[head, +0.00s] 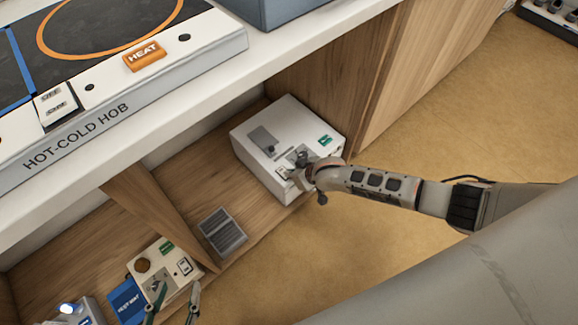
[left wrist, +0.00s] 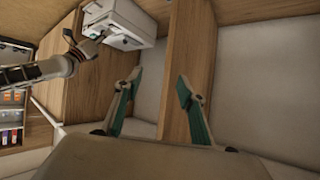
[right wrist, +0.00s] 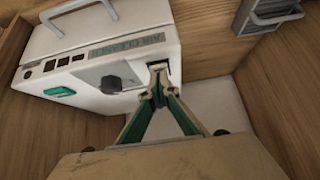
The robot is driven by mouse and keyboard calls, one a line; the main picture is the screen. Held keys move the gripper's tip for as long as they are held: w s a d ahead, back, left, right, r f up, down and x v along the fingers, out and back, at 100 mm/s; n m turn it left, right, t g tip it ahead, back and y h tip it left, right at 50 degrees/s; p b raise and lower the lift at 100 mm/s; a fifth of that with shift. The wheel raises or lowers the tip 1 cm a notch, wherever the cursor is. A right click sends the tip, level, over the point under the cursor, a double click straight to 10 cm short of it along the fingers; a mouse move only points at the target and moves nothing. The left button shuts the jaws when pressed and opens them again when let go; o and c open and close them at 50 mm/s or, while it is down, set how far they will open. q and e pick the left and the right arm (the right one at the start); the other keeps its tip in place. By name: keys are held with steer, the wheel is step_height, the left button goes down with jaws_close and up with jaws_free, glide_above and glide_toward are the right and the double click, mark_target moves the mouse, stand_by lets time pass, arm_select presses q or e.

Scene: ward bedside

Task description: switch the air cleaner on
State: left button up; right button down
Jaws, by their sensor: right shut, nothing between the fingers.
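The air cleaner (head: 262,130) is a white box in the shelf bay below the counter. In the right wrist view its name strip (right wrist: 127,46) and front panel (right wrist: 92,98) show, with a dark knob, small dark squares and a green patch. My right gripper (right wrist: 158,72) is shut and empty, its tips at a small dark-framed switch (right wrist: 165,66) near the panel's right end. The tips partly cover the switch, so its position and any contact cannot be told. My left gripper (left wrist: 159,80) is open and empty; in the head view it shows at the bottom edge (head: 178,290).
A grey slatted block (head: 222,233) lies beside the air cleaner. A wooden divider (head: 160,225) separates it from a cream device (head: 178,262) and a blue box (head: 127,301). The hot-cold hob (head: 215,40) stands on the counter above.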

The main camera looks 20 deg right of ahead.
steer(key=shift+f, duration=0.25)
